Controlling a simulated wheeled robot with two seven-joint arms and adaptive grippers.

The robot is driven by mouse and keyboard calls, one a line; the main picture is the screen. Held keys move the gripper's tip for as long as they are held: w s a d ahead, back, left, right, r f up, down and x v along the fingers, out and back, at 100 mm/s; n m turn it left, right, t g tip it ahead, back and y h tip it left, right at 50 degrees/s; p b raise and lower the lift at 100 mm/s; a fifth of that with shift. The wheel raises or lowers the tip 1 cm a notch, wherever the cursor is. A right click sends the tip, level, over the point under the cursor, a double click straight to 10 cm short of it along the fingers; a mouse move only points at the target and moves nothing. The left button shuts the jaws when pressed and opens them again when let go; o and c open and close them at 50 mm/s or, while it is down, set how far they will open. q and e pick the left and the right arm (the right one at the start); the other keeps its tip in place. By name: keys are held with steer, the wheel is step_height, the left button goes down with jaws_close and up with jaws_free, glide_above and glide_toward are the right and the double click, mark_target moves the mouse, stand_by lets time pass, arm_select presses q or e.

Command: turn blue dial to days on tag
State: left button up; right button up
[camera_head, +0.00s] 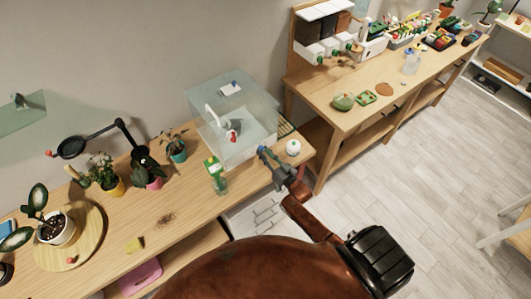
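A small dark blue piece (234,83) shows on a white card (229,90) on top of the clear box (246,93); it may be the blue dial and its tag, but both are too small to tell or read. My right gripper (264,153) is over the wooden bench, in front of the clear box and left of a white round object (293,147). It appears apart from the card. Its fingers are too small to tell if they are open or shut, and I see nothing clearly held. My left gripper is not in view.
A green-and-white packet (213,166) and a clear greenish cup (221,186) stand left of my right gripper. A second bench (358,118) is at right.

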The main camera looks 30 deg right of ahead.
steer(key=o, duration=0.4)
steer(key=s+d, duration=0.1)
steer(key=s, duration=1.1)
steer(key=shift+d, duration=0.15)
steer(key=shift+o, duration=0.2)
